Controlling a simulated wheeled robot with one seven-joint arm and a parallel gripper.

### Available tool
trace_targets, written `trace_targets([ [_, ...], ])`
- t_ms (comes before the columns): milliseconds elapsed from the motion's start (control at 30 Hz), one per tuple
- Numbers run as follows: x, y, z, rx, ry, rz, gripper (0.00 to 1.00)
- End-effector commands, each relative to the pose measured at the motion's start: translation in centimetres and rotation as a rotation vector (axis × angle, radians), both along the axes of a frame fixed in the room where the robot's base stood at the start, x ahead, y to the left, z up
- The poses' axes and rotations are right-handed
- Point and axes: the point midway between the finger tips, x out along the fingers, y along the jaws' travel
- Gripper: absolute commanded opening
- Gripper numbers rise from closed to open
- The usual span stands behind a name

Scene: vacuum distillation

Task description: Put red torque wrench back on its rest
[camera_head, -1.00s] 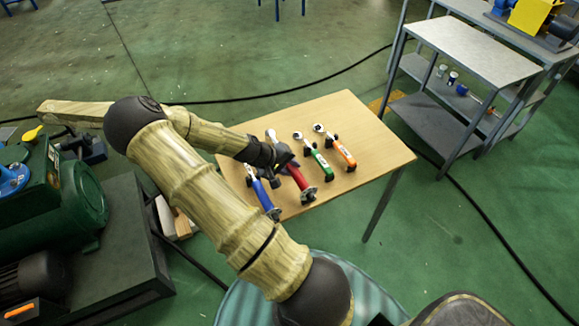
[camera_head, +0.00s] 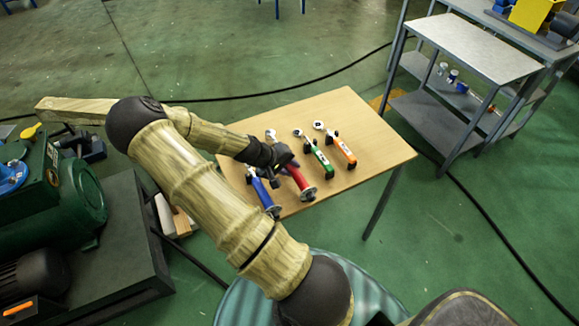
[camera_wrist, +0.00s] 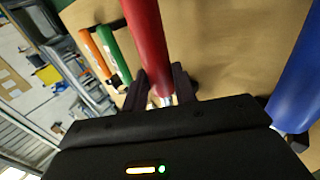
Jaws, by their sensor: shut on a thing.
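The red torque wrench (camera_head: 299,180) is at the table's front half, between the blue and green wrenches. My gripper (camera_head: 284,160) is at the wrench, by the upper end of its red handle. In the wrist view the red handle (camera_wrist: 147,40) runs up from between the two dark fingers of my gripper (camera_wrist: 166,88), which are shut on the wrench's metal shaft. The wrench head shows just beyond the gripper in the head view. Whether the wrench touches its rest is hard to tell; my gripper hides part of it.
A blue wrench (camera_head: 263,193) lies close on the left. A green wrench (camera_head: 321,158) and an orange wrench (camera_head: 344,150) lie on the right. The wooden table (camera_head: 375,150) is clear at its right end. A grey shelf cart (camera_head: 470,50) stands behind right.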

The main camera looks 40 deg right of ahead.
Motion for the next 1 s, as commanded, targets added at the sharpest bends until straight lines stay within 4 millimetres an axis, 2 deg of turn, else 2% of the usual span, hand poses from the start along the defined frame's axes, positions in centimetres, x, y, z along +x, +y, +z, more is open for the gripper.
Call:
trace_targets([
  [567, 0.0, -0.1, -1.2, -0.002, -0.003, 0.0, 0.0],
  [600, 0.1, -0.1, -1.2, -0.002, -0.003, -0.001, 0.29],
  [700, 0.1, -0.1, -1.1, -0.002, -0.003, 0.0, 0.49],
  [733, 0.1, -0.1, -1.1, -0.002, -0.003, 0.0, 0.53],
  [1000, 0.0, 0.1, -1.3, 0.001, 0.002, 0.001, 0.53],
])
